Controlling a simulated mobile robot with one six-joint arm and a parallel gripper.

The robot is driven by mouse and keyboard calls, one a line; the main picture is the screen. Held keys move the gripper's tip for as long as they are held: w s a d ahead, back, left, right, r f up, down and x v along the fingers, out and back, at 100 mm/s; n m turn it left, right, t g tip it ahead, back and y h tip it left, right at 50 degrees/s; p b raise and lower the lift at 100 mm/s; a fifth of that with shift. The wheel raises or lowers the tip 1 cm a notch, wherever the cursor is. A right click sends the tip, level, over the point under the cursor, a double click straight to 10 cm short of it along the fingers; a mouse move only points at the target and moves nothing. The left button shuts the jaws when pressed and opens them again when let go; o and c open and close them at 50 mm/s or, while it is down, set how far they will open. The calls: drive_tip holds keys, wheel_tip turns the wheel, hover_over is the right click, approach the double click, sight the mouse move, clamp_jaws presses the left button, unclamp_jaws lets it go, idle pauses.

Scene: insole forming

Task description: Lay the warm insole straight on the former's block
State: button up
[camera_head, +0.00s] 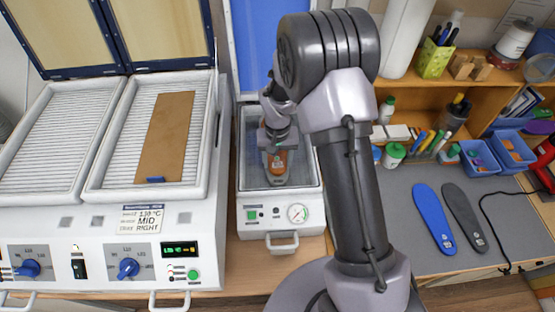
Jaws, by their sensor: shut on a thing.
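The former (282,220) is a white machine in the middle, with a gauge, buttons and a front handle. Its dark recessed bed (306,172) is open, under a raised blue lid. My gripper (277,148) is over this bed, shut on a small orange-brown piece, which appears to be the warm insole (279,162). A dark grey shape below it, seemingly the block (270,181), is mostly covered by my gripper and the piece. I cannot tell whether the piece touches the block or lies straight along it.
A two-bay heater (80,222) stands at left, lids raised. A brown rectangular board (166,135) with a blue tab lies in its right bay. A blue insole (433,216) and a dark insole (464,217) lie on the grey mat (398,205). Shelves (410,93) stand behind.

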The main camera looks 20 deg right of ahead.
drive_tip(key=o, duration=1.6)
wheel_tip(320, 180, up, 18)
drive_tip(key=shift+f+p, duration=0.25)
drive_tip(key=shift+p, duration=0.7)
